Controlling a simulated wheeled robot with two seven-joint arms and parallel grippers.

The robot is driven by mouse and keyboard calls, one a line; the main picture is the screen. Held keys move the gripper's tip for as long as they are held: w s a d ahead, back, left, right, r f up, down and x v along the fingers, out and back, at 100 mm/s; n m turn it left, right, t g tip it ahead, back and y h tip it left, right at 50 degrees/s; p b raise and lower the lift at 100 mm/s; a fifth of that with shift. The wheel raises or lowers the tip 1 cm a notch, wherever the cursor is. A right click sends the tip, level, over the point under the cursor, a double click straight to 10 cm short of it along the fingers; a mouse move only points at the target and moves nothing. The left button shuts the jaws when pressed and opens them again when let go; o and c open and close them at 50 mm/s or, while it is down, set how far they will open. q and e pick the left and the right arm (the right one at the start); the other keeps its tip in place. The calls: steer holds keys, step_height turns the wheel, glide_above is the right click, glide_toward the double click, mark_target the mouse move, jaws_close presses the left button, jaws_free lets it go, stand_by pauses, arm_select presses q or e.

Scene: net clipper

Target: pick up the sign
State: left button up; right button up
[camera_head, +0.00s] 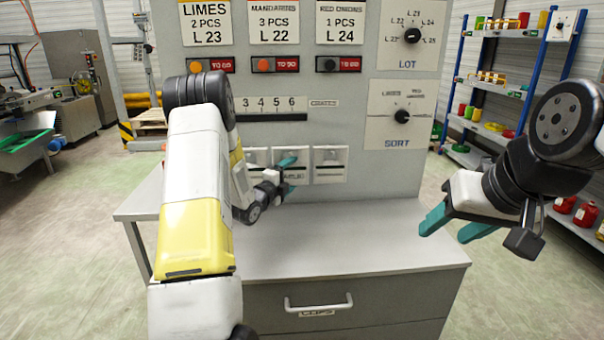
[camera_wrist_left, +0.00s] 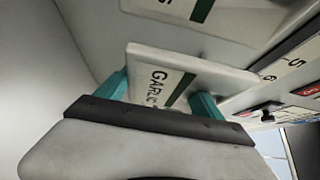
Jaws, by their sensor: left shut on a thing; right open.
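A white sign (camera_wrist_left: 165,65) with a dark green stripe and lettering that reads like "GARLIC" is between the teal fingers of my left gripper (camera_wrist_left: 160,98) in the left wrist view. My left gripper (camera_head: 288,174) is shut on this sign at the lower part of the grey panel in the head view, at the middle of three white plates. My right gripper (camera_head: 452,228) is open and empty, in front of the panel's right side.
A similar plate (camera_head: 330,163) is beside it on the right, and another (camera_head: 257,157) on the left, partly hidden by my arm. The grey panel (camera_head: 300,75) carries cards, buttons and LOT and SORT dials. The counter top (camera_head: 340,245) below is bare. A blue shelf (camera_head: 490,100) stands right.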

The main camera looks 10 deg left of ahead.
mark_target(300, 174)
arm_select(q)
steer(key=s, duration=0.1)
steer(key=s+d, duration=0.1)
steer(key=s, duration=0.3)
steer(key=shift+d, duration=0.25)
step_height(300, 174, up, 14)
steer(key=shift+s, duration=0.15)
